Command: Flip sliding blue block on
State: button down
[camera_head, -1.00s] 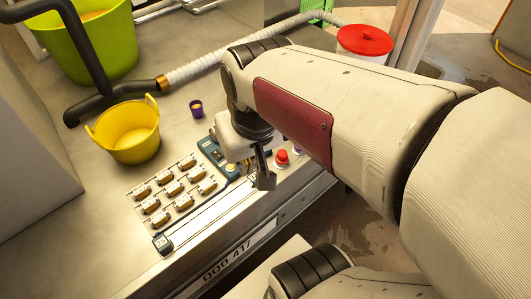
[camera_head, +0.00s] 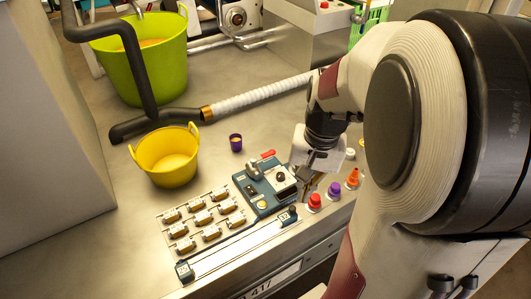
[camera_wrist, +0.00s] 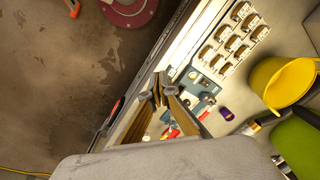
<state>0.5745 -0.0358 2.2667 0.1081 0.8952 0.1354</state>
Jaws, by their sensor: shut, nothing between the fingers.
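A teal-blue control box (camera_head: 265,187) with a silver knob and a dark button sits on the bench panel. Below it runs a pale slide track (camera_head: 238,245). I cannot tell which one slides. My gripper (camera_head: 306,196) is shut and empty, pointing down just right of the control box, above the panel. In the wrist view my gripper (camera_wrist: 160,82) covers part of the track's end, and the box (camera_wrist: 197,84) is beside it.
Red (camera_head: 315,201), purple (camera_head: 334,189) and orange (camera_head: 352,178) knobs line the bench's right edge. A purple cup (camera_head: 236,142), yellow tub (camera_head: 167,157) and green bucket (camera_head: 145,65) stand behind. Bare bench lies left.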

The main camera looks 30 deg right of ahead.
jog(key=w+d+f+m+y, duration=0.1)
jog(key=w+d+f+m, duration=0.2)
jog(key=d+f+m, duration=0.3)
jog(key=w+d+f+m+y, duration=0.1)
jog(key=w+d+f+m, duration=0.2)
jog(key=d+f+m, duration=0.2)
jog(key=shift+d+f+m+t, duration=0.4)
jog(key=shift+d+m, duration=1.4)
jog(key=shift+d, duration=0.35)
send_near(287, 215)
jog(key=d+f, duration=0.1)
jog(key=d, duration=0.1)
jog(key=s+d+f, duration=0.2)
jog(key=d, duration=0.1)
jog(key=shift+d+f, duration=0.35)
jog(key=shift+f, duration=0.05)
jog(key=shift+w+a+f, duration=0.1)
jog(key=shift+w+a, duration=0.4)
jog(key=shift+a, duration=0.35)
jog(key=shift+w+a+f, duration=0.1)
jog(key=shift+w+a, duration=0.1)
jog(key=shift+a, duration=0.25)
jog(key=shift+w+a+f, duration=0.1)
jog(key=shift+w+a, duration=0.15)
jog(key=shift+a, duration=0.15)
